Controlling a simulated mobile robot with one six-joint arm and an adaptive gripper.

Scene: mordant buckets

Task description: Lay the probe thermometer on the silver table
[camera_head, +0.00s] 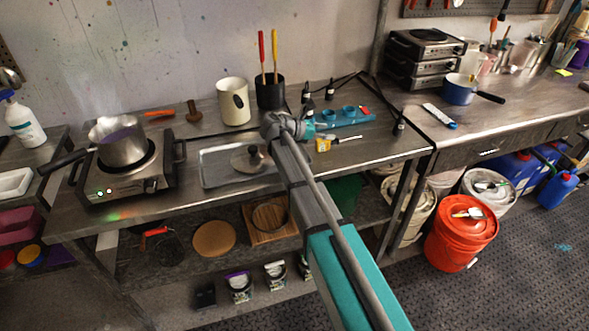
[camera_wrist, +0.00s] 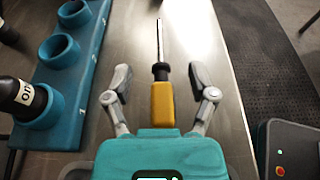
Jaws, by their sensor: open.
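The probe thermometer has a yellow handle, a black collar and a thin metal probe. In the wrist view its handle (camera_wrist: 162,104) lies between my fingers, with the probe pointing away. In the head view the thermometer (camera_head: 323,145) lies on the left metal workbench (camera_head: 385,150), close to its front edge. My gripper (camera_wrist: 160,80) is open, with one finger on each side of the handle and gaps showing between. In the head view my arm largely hides my gripper. A second metal-topped table (camera_head: 425,112) stands to the right; I cannot tell which one is the silver table.
A blue rack with round holders (camera_head: 345,119) stands behind the thermometer; a dark bottle (camera_wrist: 22,97) sits in one holder. A metal tray with a lid (camera_head: 215,172) lies left of my arm. A blue pot (camera_head: 458,92) and a white-and-blue item (camera_head: 439,115) occupy the right table.

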